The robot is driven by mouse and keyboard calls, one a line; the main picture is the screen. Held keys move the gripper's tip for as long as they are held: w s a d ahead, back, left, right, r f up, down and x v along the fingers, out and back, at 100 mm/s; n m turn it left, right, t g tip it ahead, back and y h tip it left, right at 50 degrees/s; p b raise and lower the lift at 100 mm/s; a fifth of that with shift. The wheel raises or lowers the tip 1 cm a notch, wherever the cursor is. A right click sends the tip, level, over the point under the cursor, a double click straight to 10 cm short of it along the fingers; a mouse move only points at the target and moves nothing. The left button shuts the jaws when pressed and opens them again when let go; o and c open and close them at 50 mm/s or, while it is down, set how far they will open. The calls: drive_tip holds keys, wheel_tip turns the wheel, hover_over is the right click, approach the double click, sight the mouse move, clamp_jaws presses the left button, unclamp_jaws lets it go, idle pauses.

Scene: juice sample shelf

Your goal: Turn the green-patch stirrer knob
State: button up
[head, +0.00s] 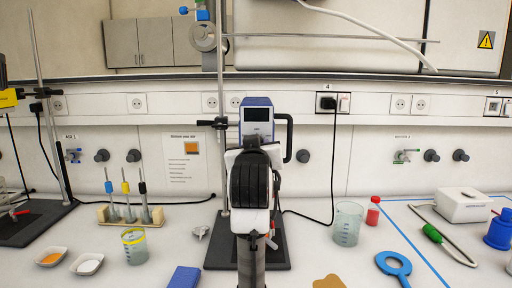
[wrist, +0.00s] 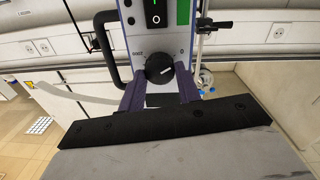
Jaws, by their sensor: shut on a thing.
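The stirrer (head: 256,104) stands upright on its dark base in the head view, a blue and white box with a small dark screen. In the wrist view its front panel shows a green patch (wrist: 183,12) and a black switch (wrist: 155,14). Below them is the round black stirrer knob (wrist: 159,70) with a white pointer line. My gripper (wrist: 160,83) has its two purple fingers on either side of the knob and is shut on it. In the head view my arm hides the knob and fingertips.
A black side handle (head: 288,138) sticks out from the stirrer's right. A glass beaker (head: 347,224) and a red-capped bottle (head: 373,211) stand to the right. A blue block (head: 184,277) and a yellow-rimmed beaker (head: 134,246) are to the left.

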idle(0.4)
drive_tip(key=o, duration=1)
drive_tip(key=shift+c, duration=0.2)
drive_tip(key=s+b, duration=0.3)
drive_tip(key=s, duration=1)
drive_tip(key=shift+s+a, duration=0.25)
drive_tip(key=shift+s, duration=0.15)
